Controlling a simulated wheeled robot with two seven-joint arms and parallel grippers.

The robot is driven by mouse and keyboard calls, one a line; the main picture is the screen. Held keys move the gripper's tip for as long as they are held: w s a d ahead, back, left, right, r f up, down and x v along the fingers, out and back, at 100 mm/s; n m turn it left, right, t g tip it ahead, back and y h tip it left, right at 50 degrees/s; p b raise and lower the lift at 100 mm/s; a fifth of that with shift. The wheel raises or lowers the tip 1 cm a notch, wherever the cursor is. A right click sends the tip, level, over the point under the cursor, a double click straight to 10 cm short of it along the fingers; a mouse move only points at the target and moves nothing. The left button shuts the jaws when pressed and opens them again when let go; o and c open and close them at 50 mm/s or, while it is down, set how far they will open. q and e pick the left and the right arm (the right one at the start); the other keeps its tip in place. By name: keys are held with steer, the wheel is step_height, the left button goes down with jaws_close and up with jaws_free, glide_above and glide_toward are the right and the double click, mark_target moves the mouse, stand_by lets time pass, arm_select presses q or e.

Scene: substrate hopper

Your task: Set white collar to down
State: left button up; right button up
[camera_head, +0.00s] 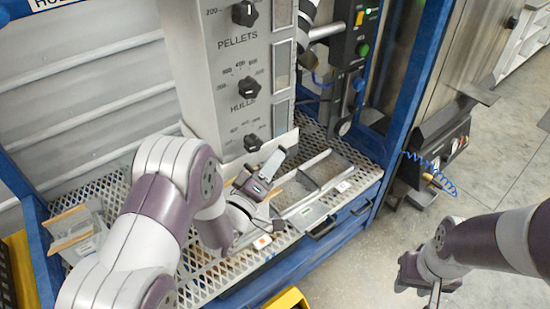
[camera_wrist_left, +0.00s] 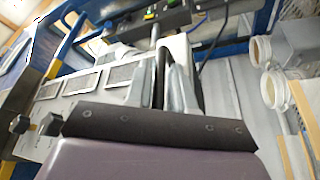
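The wrist view shows two white ring-shaped collars, an upper one (camera_wrist_left: 261,52) and a lower one (camera_wrist_left: 274,90), on grey fittings at the right edge. I cannot tell which is the task's white collar, or whether either is up or down. My left gripper (camera_head: 268,172) is in front of the panel's lower end, above the mesh shelf. Its fingers (camera_wrist_left: 165,85) point up the wrist view, left of the collars and apart from them. A narrow dark strip shows between them; how far they are apart is unclear. My right gripper (camera_head: 434,296) hangs over the floor, partly cut off.
A grey panel (camera_head: 222,75) with several black knobs stands behind the left gripper. A black control box (camera_head: 354,45) with a green button is right of it. The mesh shelf (camera_head: 355,172) carries metal rails. Blue frame posts (camera_head: 408,85) bound the right side; open floor lies beyond.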

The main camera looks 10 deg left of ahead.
arm_select(q)
jaws_close()
step_height(320, 180, down, 4)
steer(key=b, duration=0.3)
steer(key=shift+s, duration=0.1)
jaws_free()
steer(key=shift+f, duration=0.1)
